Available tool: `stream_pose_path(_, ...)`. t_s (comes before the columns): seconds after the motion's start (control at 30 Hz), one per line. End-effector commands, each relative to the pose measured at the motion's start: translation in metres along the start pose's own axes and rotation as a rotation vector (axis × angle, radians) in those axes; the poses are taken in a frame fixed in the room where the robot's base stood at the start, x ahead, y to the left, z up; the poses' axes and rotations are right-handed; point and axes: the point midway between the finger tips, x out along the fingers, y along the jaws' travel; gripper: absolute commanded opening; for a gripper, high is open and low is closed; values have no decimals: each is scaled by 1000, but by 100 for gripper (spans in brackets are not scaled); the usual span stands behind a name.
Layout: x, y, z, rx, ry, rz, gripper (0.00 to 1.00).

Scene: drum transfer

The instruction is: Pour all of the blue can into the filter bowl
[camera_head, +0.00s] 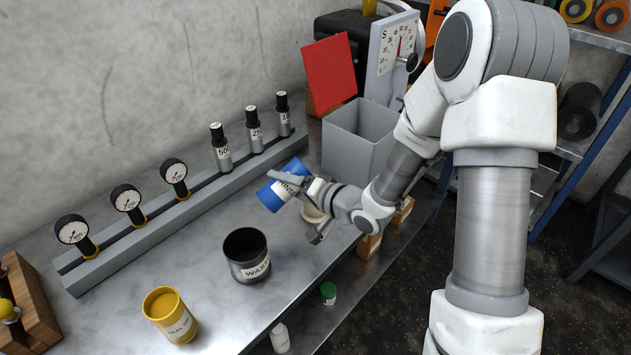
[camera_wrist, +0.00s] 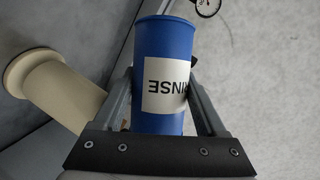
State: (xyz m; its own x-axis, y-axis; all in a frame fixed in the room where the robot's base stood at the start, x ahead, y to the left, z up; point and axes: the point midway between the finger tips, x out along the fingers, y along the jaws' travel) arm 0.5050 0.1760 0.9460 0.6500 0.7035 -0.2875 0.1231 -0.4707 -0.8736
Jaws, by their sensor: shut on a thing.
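The blue can (camera_head: 284,186), with a white label, is held clear above the bench and clearly tilted. My gripper (camera_head: 298,188) is shut on it, with a finger on each side of its body in the wrist view. There the can (camera_wrist: 164,60) shows its label upside down, reading part of "RINSE". A cream round piece (camera_head: 313,214), perhaps the filter bowl, is below my gripper and mostly hidden by it. A cream flanged piece (camera_wrist: 66,90) also shows left of the can in the wrist view. The inside of the can is not visible.
A dark waste pot (camera_head: 246,262) and a yellow can (camera_head: 170,314) stand on the metal bench. A grey rail (camera_head: 185,207) with gauges and weights runs along the back. A grey open bin (camera_head: 358,140) and a dial scale stand behind my gripper. The bench's front edge is close by.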

Motion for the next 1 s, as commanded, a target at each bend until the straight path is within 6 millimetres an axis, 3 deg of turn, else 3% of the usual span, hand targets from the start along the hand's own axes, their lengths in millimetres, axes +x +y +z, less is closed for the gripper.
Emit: stream_pose_path(1.0,1,3,0,126,-17,-53,0)
